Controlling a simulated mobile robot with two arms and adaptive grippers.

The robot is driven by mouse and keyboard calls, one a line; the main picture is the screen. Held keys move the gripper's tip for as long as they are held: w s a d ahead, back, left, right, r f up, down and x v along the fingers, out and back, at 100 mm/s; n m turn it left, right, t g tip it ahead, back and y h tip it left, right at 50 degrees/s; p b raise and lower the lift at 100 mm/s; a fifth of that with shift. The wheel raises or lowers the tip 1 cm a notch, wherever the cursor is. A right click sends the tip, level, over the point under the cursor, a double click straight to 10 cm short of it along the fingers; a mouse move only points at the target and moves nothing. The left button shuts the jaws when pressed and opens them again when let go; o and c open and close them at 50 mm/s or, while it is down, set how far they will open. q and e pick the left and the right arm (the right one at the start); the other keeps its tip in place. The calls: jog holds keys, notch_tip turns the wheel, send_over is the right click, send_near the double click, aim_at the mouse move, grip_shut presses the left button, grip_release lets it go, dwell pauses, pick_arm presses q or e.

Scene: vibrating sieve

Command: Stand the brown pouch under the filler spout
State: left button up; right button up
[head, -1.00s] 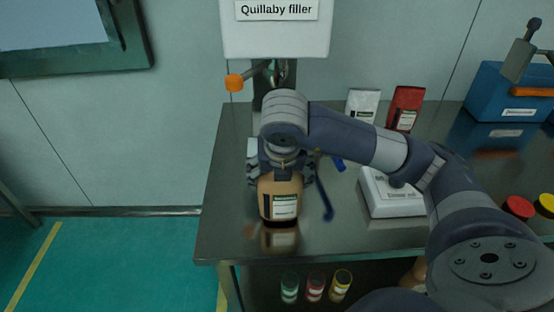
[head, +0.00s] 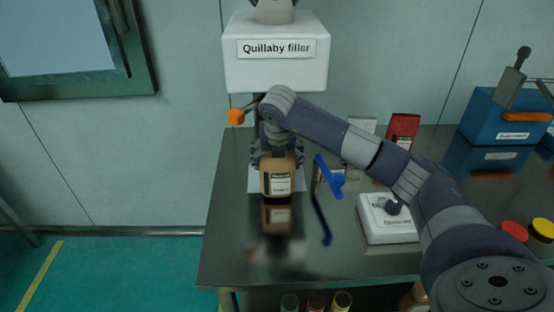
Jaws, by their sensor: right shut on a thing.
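The pouch is in front of the Quillaby filler (head: 275,70), over or at the near part of the filler's pale base plate (head: 256,183). Whether its bottom touches the plate I cannot tell. The spout is hidden behind my right arm. The filler's orange-knobbed lever (head: 236,117) sticks out to the left. My left gripper is not in view.
A blue tool (head: 329,178) stands right of the pouch. A white device (head: 386,220) with a dark knob, a red pouch (head: 403,130) and a blue box (head: 505,118) are farther right. The steel table (head: 235,240) is clear in front and at left.

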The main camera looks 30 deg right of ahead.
jog(key=shift+w+d+f+p, duration=0.2)
jog(key=shift+w+f+p, duration=0.15)
jog(key=shift+f, duration=0.4)
jog(key=shift+f, duration=0.1)
jog(key=o, duration=1.2)
jog(key=v, duration=0.3)
jog(key=shift+r+b, duration=0.2)
jog(key=shift+b, duration=0.2)
jog(key=s+a, duration=0.2)
jog(key=s, duration=0.1)
jog(key=s+a+b, duration=0.1)
jog(key=s+a, duration=0.1)
jog(key=s, duration=0.1)
jog(key=s+a+b, duration=0.1)
jog(key=s+a, duration=0.1)
jog(key=s, duration=0.2)
jog(key=shift+s+a+f, duration=0.1)
jog(key=shift+f, duration=0.05)
